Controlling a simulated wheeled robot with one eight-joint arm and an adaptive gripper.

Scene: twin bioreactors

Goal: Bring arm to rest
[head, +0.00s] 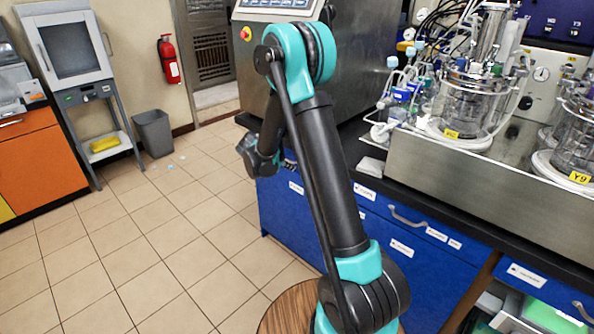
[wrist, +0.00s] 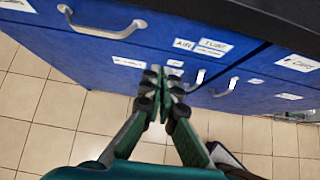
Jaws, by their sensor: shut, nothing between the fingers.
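My arm (head: 330,170), black with teal joints, rises in the middle of the head view. It bends at a teal elbow at the top and folds back down behind itself. Its far end hangs near the corner of the blue cabinets, and the fingers cannot be made out there. In the wrist view my gripper (wrist: 163,88) is shut and empty, its dark green fingers with black tips together. The tips show in front of the blue drawer fronts (wrist: 110,50), apparently clear of them.
A black counter with blue drawers (head: 405,235) runs along the right. On it stand glass bioreactors (head: 465,105) in a steel tray (head: 480,185). A grey bin (head: 153,133), a fire extinguisher (head: 169,60) and an orange cabinet (head: 40,155) are at left. The tiled floor (head: 130,240) is mostly clear.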

